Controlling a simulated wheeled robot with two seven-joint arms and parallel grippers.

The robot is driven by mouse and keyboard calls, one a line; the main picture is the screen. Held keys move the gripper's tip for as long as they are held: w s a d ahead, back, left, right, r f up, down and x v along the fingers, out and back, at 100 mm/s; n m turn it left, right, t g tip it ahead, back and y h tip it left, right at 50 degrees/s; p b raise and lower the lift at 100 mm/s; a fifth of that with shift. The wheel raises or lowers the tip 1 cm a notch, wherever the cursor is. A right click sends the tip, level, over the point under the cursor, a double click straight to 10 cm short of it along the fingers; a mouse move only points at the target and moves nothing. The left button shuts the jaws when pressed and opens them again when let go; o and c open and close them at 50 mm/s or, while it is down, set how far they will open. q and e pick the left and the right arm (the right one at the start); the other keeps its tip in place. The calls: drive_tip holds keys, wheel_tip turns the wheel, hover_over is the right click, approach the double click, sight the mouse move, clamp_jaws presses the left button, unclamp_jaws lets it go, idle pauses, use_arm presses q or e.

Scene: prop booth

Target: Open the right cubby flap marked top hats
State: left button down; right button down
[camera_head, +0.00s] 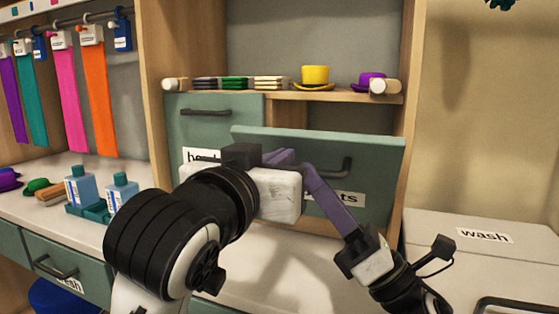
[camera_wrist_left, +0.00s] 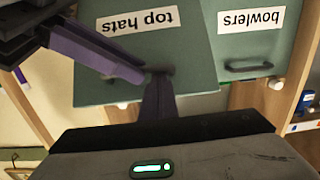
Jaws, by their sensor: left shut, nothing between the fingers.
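The right cubby flap (camera_head: 375,165) is green and tipped outward at its top, standing partly open with dark interior above it. Its label ends in "ts" in the head view (camera_head: 348,198) and reads "top hats", upside down, in the left wrist view (camera_wrist_left: 138,19). Its dark handle (camera_head: 347,167) is partly covered by my grippers. My left gripper (camera_head: 283,157) is shut and empty in front of the flap; its purple fingers (camera_wrist_left: 158,98) end near the handle (camera_wrist_left: 160,70). My right gripper (camera_head: 312,182) reaches up from the lower right, its purple finger close to the handle. Contact is unclear.
The left flap (camera_head: 225,125), marked bowlers in the left wrist view (camera_wrist_left: 251,20), is shut. Hats, including a yellow one (camera_head: 315,76), sit on the shelf (camera_head: 300,96) above. Bottles (camera_head: 80,187) stand on the left counter. A "wash" box top (camera_head: 455,222) lies right.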

use_arm(q)
drive_tip(key=shift+f, duration=0.1)
use_arm(e)
drive_tip(key=shift+d, duration=0.1)
use_arm(q)
drive_tip(key=shift+s+f+t, duration=0.3)
drive_tip(key=shift+s+f, duration=0.25)
drive_tip(key=shift+f, duration=0.05)
use_arm(e)
drive_tip(key=shift+r, duration=0.15)
